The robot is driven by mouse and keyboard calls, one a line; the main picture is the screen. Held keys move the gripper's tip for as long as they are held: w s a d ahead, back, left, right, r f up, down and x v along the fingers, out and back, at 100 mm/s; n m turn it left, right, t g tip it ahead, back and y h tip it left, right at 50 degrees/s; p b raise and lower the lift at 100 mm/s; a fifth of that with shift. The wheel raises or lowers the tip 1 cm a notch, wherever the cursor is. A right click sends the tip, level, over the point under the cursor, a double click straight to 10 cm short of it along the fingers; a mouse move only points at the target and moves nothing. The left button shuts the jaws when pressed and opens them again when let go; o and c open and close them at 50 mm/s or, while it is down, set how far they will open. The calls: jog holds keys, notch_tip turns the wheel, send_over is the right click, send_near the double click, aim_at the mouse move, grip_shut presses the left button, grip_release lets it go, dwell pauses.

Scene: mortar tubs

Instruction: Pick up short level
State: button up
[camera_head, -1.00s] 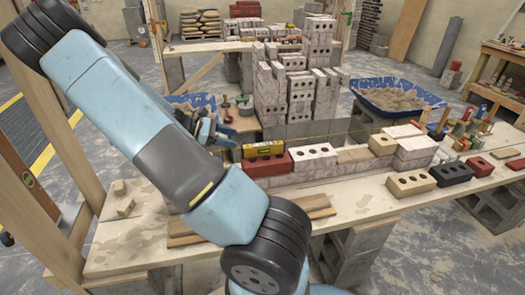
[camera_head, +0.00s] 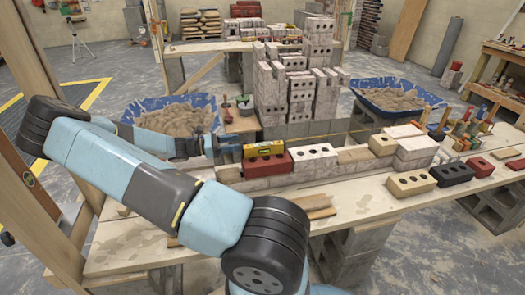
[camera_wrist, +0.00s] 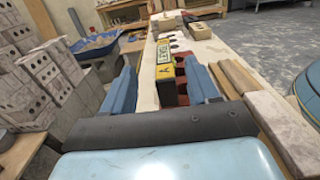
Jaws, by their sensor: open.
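The short level (camera_head: 264,149) is a small yellow bar lying on top of a red brick (camera_head: 267,167) in the low brick row, near its left end. My gripper (camera_head: 232,146) reaches in from the left at about the level's height, its tip close to the level's left end. In the wrist view the level (camera_wrist: 165,62) shows end-on with yellow and green markings. It appears between the two blue fingers of my open gripper (camera_wrist: 161,68), with gaps on both sides. I cannot tell how far the fingers overlap it.
White bricks (camera_head: 314,157) continue the row to the right. A tall stack of grey bricks (camera_head: 300,95) stands behind. Blue tubs of mortar stand at back left (camera_head: 178,112) and right (camera_head: 395,94). Loose wooden strips (camera_head: 313,202) lie in front of the row.

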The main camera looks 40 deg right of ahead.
aim_at(251, 146)
notch_tip(251, 146, down, 3)
jog(key=shift+r, duration=0.2)
jog(key=shift+s+d+f, duration=0.1)
jog(key=shift+s+d, duration=0.1)
jog(key=shift+d, duration=0.05)
jog(key=shift+x, duration=3.5)
grip_shut()
